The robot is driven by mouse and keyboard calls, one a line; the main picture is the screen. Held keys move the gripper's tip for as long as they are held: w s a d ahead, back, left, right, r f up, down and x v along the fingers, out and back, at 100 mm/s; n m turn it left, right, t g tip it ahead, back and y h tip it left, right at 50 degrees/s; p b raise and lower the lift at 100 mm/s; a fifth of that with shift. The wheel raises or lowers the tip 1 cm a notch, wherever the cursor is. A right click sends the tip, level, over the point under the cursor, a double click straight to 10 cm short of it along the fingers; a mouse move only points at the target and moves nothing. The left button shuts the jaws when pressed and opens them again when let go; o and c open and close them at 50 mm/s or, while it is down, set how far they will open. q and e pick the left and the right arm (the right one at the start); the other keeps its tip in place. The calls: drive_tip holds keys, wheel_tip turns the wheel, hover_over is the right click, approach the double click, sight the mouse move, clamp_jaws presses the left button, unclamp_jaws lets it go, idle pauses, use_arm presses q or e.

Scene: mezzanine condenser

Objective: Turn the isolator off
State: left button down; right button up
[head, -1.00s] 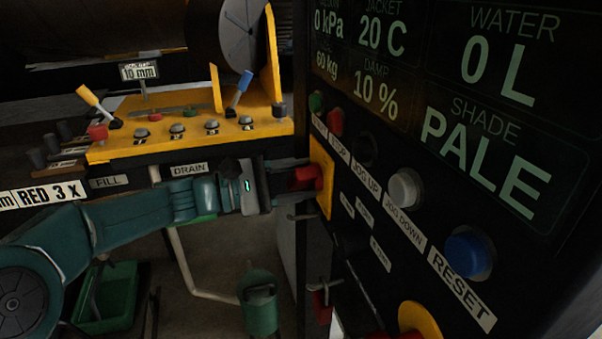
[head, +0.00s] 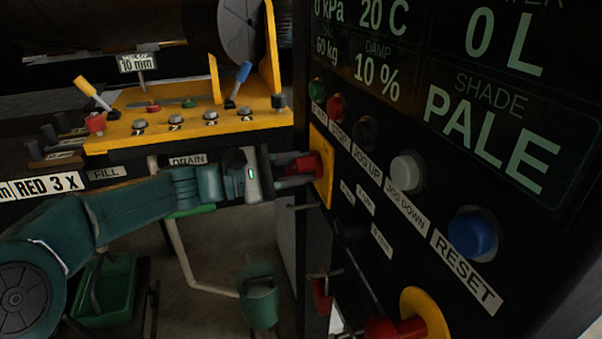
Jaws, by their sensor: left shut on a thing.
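The isolator is a red handle (head: 309,166) on a yellow plate (head: 325,178), at the left edge of the dark control panel in the head view. My left gripper (head: 302,167) reaches in from the left and is shut on the red handle. One finger lies above the handle and one below it. The fingers hide part of the handle, so its exact angle and any position marks cannot be read. My right gripper is not in view.
Right of the isolator are several buttons, including a white one (head: 406,171) and a blue RESET one (head: 472,233). A red knob on a yellow disc (head: 424,311) is low on the panel. A yellow lever console (head: 190,128) stands behind my arm. A green watering can (head: 259,300) is below.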

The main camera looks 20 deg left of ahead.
use_arm(q)
drive_tip(key=m+b, duration=0.3)
drive_tip(key=b, duration=0.1)
drive_tip(key=m+b, duration=0.4)
drive_tip(key=b, duration=0.1)
drive_tip(key=m+b, duration=0.3)
drive_tip(key=b, duration=0.1)
drive_tip(key=shift+f+m, duration=0.25)
drive_tip(key=shift+m, duration=0.05)
drive_tip(key=m+b, duration=0.3)
drive_tip(key=shift+r+m+b, duration=0.15)
drive_tip(key=shift+m+b, duration=0.65)
drive_tip(key=shift+m, duration=0.9)
drive_tip(key=c, duration=0.9)
unclamp_jaws()
drive_tip(key=shift+s, duration=0.1)
drive_tip(key=shift+r, duration=0.15)
